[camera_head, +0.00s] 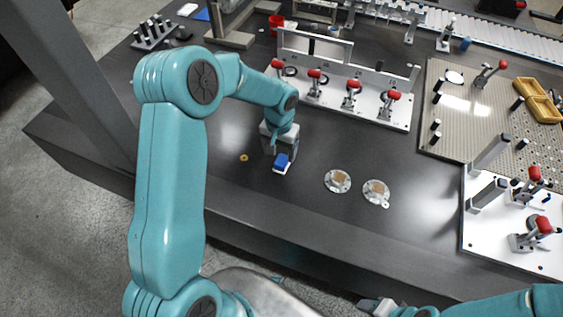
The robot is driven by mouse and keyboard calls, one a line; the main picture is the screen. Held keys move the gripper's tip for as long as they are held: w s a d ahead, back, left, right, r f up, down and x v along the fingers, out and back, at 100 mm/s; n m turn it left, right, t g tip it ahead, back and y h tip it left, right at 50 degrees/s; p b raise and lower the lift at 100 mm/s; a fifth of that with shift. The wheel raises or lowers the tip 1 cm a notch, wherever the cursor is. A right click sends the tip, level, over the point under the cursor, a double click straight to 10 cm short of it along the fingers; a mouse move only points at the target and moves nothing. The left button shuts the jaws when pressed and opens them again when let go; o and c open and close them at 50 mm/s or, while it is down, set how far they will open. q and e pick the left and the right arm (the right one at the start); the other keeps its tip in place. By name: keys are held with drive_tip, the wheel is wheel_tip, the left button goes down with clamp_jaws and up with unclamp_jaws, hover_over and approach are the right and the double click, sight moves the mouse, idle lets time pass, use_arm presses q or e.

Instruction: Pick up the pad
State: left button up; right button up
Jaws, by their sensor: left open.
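The pad appears to be the small blue block with a white lower edge (282,162) on the dark table, left of the two round discs. My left gripper (279,150) points down right over it, with its jaws open. The gripper hides the pad's far side, and I cannot tell whether the fingers touch it. My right gripper (370,304) is low at the bottom edge, in front of the table and far from the pad. Its jaws are too unclear to read.
Two round metal discs (338,181) (376,192) lie right of the pad, and a small yellow ring (244,158) lies left. A white fixture plate with red-knobbed clamps (360,100) stands behind. Another clamp plate (490,235) is at right. The table front is clear.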

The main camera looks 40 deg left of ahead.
sight(282, 160)
use_arm(q)
drive_tip(key=f, duration=0.5)
drive_tip(key=shift+w+d+f+p, duration=0.1)
drive_tip(key=shift+w+d+p, duration=0.1)
drive_tip(key=shift+p, duration=0.15)
drive_tip(key=shift+s, duration=0.1)
drive_tip(key=c, duration=1.1)
drive_tip(key=shift+c, duration=0.2)
wheel_tip(282, 160, up, 20)
drive_tip(key=shift+o, duration=0.6)
